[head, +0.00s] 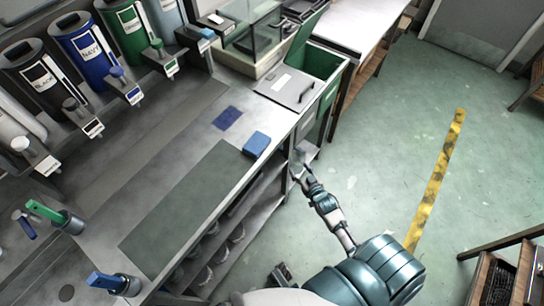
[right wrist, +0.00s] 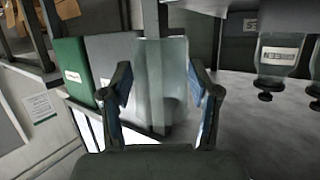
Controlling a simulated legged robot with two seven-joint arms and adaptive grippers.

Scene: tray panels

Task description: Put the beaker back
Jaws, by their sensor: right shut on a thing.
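The beaker (right wrist: 160,85) is a clear, see-through vessel standing between the two fingers in the right wrist view. My right gripper (right wrist: 163,100) is shut on it, with one blue-padded finger on each side. In the head view my right gripper (head: 298,163) is just off the front edge of the grey bench, beside the blue block. The beaker is small and faint there, largely lost against the gripper and floor. I do not make out my left gripper.
The bench has a dark green mat (head: 185,205), a blue block (head: 256,144) and a flat blue patch (head: 227,118). Labelled dispensers, including a navy one (head: 88,50), line the back. A green bin (head: 318,62) stands beyond the bench end. Open floor lies right.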

